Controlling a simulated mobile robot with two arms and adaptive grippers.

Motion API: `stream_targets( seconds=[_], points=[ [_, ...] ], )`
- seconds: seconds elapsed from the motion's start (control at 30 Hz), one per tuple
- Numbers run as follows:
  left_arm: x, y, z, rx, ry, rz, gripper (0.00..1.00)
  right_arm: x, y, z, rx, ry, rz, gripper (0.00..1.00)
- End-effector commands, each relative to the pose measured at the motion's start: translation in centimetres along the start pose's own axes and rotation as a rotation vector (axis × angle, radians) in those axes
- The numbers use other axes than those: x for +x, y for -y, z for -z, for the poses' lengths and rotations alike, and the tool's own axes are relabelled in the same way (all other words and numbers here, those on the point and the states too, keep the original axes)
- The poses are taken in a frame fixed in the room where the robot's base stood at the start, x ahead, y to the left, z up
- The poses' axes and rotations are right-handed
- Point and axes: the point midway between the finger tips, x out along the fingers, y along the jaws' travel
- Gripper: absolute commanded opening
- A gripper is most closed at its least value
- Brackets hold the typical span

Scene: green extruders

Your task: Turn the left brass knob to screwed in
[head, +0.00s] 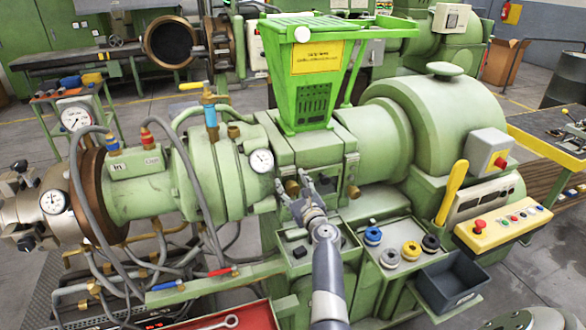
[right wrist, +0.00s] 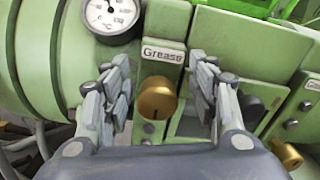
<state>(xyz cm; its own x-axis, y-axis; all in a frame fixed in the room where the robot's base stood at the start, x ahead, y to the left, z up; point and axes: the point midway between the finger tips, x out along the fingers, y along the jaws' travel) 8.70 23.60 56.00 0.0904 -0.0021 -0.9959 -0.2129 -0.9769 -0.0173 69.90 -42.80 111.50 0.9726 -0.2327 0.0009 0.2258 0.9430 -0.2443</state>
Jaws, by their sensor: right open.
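In the right wrist view the fingers of my right gripper (right wrist: 158,76) stand on either side of the knob, with gaps on both sides. A second brass knob (head: 353,192) is to the right; it also shows in the right wrist view (right wrist: 287,154). My left gripper is not in view.
A round gauge (head: 261,161) is up and left of the knob. A green hopper (head: 308,85) rises above. Below are a tray with coloured rings (head: 390,258), a dark bin (head: 450,281) and a red tray (head: 262,316). Hoses and cables hang at left.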

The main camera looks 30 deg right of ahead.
Motion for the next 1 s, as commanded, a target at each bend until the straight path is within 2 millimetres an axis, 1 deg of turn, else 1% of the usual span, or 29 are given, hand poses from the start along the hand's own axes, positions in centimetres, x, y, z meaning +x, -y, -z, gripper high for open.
stream_targets(
  seconds=[0.1,0.3,0.5,0.63,1.0],
  points=[
    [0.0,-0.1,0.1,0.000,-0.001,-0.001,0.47,0.0,0.4,-1.9,0.001,0.005,0.002,0.54],
    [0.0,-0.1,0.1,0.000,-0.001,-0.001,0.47,0.1,1.2,-4.9,0.003,0.005,0.003,0.54],
    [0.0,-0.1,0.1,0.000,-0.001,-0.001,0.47,0.1,1.8,-7.2,0.001,0.002,0.001,0.54],
    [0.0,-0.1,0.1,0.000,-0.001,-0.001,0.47,0.1,2.0,-7.8,0.002,0.000,0.002,0.54],
    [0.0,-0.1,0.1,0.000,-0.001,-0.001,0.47,0.1,2.0,-7.9,0.002,-0.001,0.001,0.54]
  ],
)
